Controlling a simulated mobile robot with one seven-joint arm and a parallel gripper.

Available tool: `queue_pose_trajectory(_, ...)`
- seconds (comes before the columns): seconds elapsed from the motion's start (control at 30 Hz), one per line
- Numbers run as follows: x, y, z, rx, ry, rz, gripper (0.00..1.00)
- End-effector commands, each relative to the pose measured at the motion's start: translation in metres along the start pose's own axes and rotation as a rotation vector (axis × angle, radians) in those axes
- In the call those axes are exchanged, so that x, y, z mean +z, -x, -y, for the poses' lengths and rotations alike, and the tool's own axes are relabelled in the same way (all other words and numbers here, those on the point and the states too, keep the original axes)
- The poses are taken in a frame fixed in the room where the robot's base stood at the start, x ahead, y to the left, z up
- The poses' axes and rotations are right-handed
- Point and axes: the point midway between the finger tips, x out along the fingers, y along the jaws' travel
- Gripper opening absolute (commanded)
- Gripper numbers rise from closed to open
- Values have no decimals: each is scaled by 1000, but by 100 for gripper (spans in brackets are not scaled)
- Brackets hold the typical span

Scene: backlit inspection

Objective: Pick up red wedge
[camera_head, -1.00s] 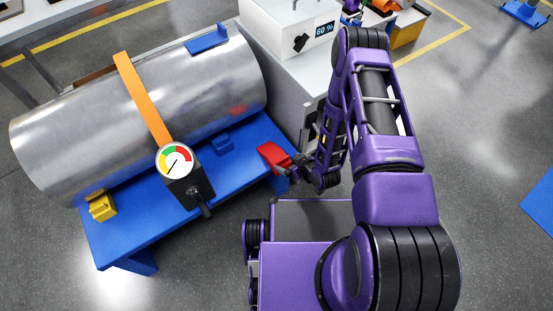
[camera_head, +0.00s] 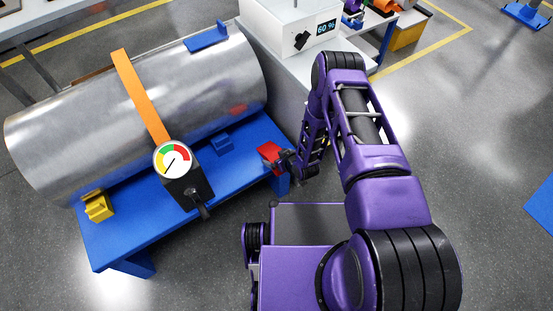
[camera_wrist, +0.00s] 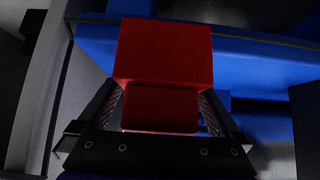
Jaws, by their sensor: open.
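The red wedge (camera_head: 270,153) sits on the right end of the blue bench (camera_head: 150,222), near its corner. My gripper (camera_head: 284,160) is right beside it, coming from the right. In the wrist view the red wedge (camera_wrist: 163,55) fills the upper middle, and its near, lower part lies between the two fingers of my gripper (camera_wrist: 160,108). The fingers are open, one on each side of the wedge. I cannot tell whether either finger touches it.
A large metal cylinder (camera_head: 100,120) with an orange strap (camera_head: 140,95) and a gauge (camera_head: 172,159) lies along the bench. A yellow wedge (camera_head: 98,206) and a blue wedge (camera_head: 222,144) are beside it. A white box (camera_head: 290,25) stands behind my arm.

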Motion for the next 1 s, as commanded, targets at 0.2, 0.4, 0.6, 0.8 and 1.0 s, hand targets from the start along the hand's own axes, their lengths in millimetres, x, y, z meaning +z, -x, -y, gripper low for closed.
queue_pose_trajectory(0.2, 0, 0, 0, 0, 0, 0, 77)
queue_pose_trajectory(0.4, 0, 1, 0, 0, 1, 0, 41)
queue_pose_trajectory(0.6, -1, 1, 0, 1, 1, -1, 10)
queue_pose_trajectory(0.8, -2, 1, 0, 1, 1, -2, 10)
queue_pose_trajectory(1.0, -21, 20, -1, 2, 1, -4, 10)
